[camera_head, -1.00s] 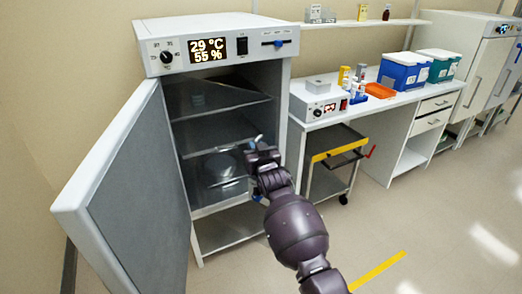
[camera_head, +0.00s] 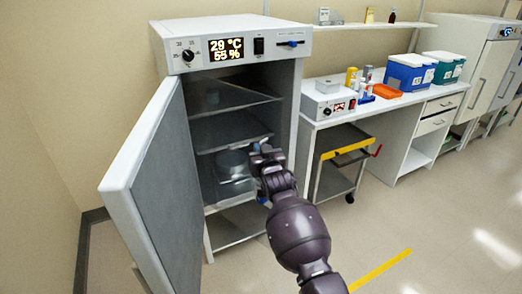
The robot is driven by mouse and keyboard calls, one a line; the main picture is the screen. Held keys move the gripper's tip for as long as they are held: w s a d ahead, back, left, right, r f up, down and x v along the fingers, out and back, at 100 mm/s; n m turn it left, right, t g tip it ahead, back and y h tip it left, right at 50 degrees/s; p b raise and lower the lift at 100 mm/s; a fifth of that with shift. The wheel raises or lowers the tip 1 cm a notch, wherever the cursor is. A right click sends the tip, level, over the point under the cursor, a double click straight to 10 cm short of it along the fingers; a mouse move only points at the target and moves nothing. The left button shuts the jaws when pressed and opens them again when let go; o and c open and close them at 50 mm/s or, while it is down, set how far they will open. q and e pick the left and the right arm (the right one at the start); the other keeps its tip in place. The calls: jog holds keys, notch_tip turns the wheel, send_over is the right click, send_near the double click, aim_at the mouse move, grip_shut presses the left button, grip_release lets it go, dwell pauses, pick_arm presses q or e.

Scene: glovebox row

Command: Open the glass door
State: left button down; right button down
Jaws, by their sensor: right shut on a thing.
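The incubator cabinet (camera_head: 296,120) stands open at the left, its solid grey outer door (camera_head: 150,185) swung out to the left. The clear glass door is hard to make out against the shelves in the opening. My right gripper (camera_head: 262,152) is at the right part of the opening, at shelf height. It is shut on what seems to be the glass door's handle, which the fingers hide. How far the glass door stands from its frame cannot be told. My left gripper is not in view.
To the right are a yellow-edged cart (camera_head: 345,140) and a bench (camera_head: 400,108) with blue (camera_head: 408,75) and green (camera_head: 446,68) boxes.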

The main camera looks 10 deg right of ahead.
jog(key=shift+s+a+r, duration=0.1)
jog(key=shift+a+r, duration=0.05)
jog(key=shift+a, duration=0.1)
dwell(0.4)
jog(key=c, duration=1.5)
grip_release()
jog(key=shift+s+d, duration=0.1)
jog(key=s, duration=0.7)
jog(key=s+d, duration=0.1)
jog(key=s, duration=0.2)
jog(key=shift+s, duration=0.35)
